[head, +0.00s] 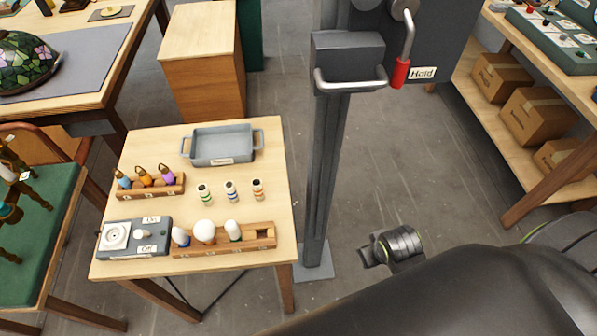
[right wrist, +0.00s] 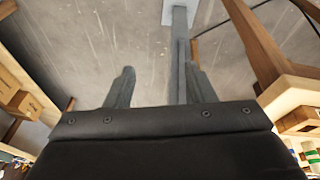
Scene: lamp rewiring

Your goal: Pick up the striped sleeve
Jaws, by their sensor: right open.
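Three short striped sleeves stand upright in a row on the small wooden table (head: 270,140). One has green stripes (head: 205,194), one blue stripes (head: 231,191) and one orange-brown stripes (head: 258,189). The pictures do not show which one is meant. My right gripper (right wrist: 158,90) is open and empty in the right wrist view, with bare floor beyond its fingers. It is off the table, to the right of it and apart from the sleeves. My left gripper is not in view.
A grey tray (head: 222,147) stands behind the sleeves. A rack with coloured parts (head: 150,188) is left of them. A bulb rack (head: 262,238) and a grey tester box (head: 135,251) line the front. A dark post (head: 325,180) rises close to the table's right edge.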

